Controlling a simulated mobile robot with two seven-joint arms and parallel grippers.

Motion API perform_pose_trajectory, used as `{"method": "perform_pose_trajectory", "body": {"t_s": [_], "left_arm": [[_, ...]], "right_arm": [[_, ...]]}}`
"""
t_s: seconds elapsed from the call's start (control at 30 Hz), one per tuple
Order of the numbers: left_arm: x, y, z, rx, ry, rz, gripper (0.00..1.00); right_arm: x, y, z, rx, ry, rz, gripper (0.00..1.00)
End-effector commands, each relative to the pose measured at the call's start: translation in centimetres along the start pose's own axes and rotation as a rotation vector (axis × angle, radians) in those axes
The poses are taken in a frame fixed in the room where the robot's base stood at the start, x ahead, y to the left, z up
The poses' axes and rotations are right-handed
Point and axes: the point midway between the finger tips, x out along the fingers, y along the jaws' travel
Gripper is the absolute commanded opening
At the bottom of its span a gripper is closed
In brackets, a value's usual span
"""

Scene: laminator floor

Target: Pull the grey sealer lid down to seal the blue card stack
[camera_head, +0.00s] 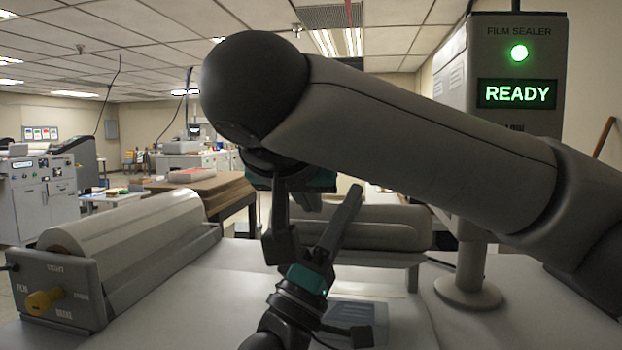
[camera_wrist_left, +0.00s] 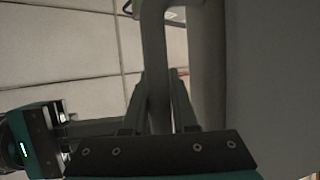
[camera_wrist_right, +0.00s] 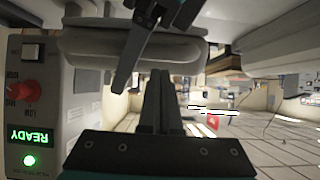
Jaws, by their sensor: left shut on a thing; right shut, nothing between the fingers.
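The grey sealer lid (camera_head: 390,222) is a rounded, padded block, held up level above the white bed behind my grippers; it fills the right side of the left wrist view (camera_wrist_left: 275,80). My left gripper (camera_head: 352,192) rises from below and is shut on the lid's grey handle bar (camera_wrist_left: 157,75). My right gripper (camera_wrist_right: 160,75) is shut and empty, close beside the left one; in the head view its fingers are mostly hidden under my dark arm joint. A dull blue patch, apparently the card stack (camera_head: 358,312), lies on the bed below the lid, partly hidden by my left wrist.
The film sealer column (camera_head: 515,75) at right shows READY and a green light. A film roll (camera_head: 140,235) on a grey stand with a yellow knob (camera_head: 42,302) occupies the left. A red knob (camera_wrist_right: 26,88) shows in the right wrist view. My right arm crosses the head view.

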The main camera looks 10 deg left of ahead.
Motion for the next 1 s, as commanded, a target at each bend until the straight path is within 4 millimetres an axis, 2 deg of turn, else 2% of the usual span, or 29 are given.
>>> {"method": "perform_pose_trajectory", "body": {"t_s": [0.43, 0.7, 1.0], "left_arm": [[0.0, -0.1, 0.0, 0.0, -0.001, -0.002, 0.0], [0.0, -0.1, 0.0, 0.0, 0.0, -0.002, 0.0], [0.1, 0.1, -0.2, 0.002, 0.004, 0.002, 0.0]], "right_arm": [[0.1, 0.0, 0.5, 0.0, 0.001, 0.0, 0.0], [0.1, 0.0, 2.5, -0.006, 0.044, 0.0, 0.0], [0.1, -0.1, 3.0, -0.011, 0.049, 0.0, 0.0]]}}
